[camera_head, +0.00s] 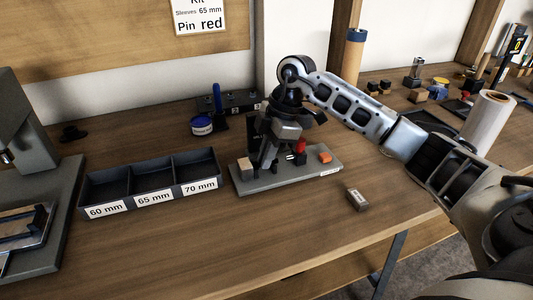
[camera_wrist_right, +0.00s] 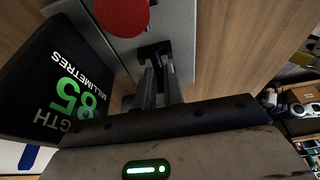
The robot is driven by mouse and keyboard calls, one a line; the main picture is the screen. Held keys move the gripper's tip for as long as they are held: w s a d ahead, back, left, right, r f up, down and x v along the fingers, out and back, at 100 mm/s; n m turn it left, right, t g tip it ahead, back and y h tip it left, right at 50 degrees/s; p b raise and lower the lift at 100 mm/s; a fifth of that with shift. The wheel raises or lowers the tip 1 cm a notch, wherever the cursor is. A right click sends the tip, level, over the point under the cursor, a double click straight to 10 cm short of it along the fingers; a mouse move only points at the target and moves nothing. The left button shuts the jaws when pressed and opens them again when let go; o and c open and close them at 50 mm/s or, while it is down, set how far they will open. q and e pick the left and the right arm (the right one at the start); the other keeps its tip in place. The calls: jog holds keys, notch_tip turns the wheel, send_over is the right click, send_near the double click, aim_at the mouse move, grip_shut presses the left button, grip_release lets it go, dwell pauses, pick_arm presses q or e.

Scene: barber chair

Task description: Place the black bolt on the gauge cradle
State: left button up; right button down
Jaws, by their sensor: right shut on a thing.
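My right gripper (camera_head: 268,160) points down over the grey gauge base (camera_head: 305,172) on the bench, and its arm comes in from the right. In the right wrist view its two fingers (camera_wrist_right: 157,62) are shut on a small black piece, the black bolt (camera_wrist_right: 154,48), just above the grey plate (camera_wrist_right: 178,35). The gauge's black display (camera_wrist_right: 62,85) reads 85 millimetres, and a red round part (camera_wrist_right: 122,14) is close by. The gripper hides part of the gauge in the head view. I cannot tell whether the bolt touches the cradle. My left gripper is out of view.
A black three-compartment tray (camera_head: 150,202), labelled 60, 65 and 70 mm, stands left of the gauge. A small grey-brown block (camera_head: 357,199) lies in front.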

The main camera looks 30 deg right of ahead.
jog(key=c, duration=1.5)
grip_release()
jog(key=v, duration=1.2)
jog(key=shift+p, duration=0.4)
jog(key=shift+r, duration=0.1)
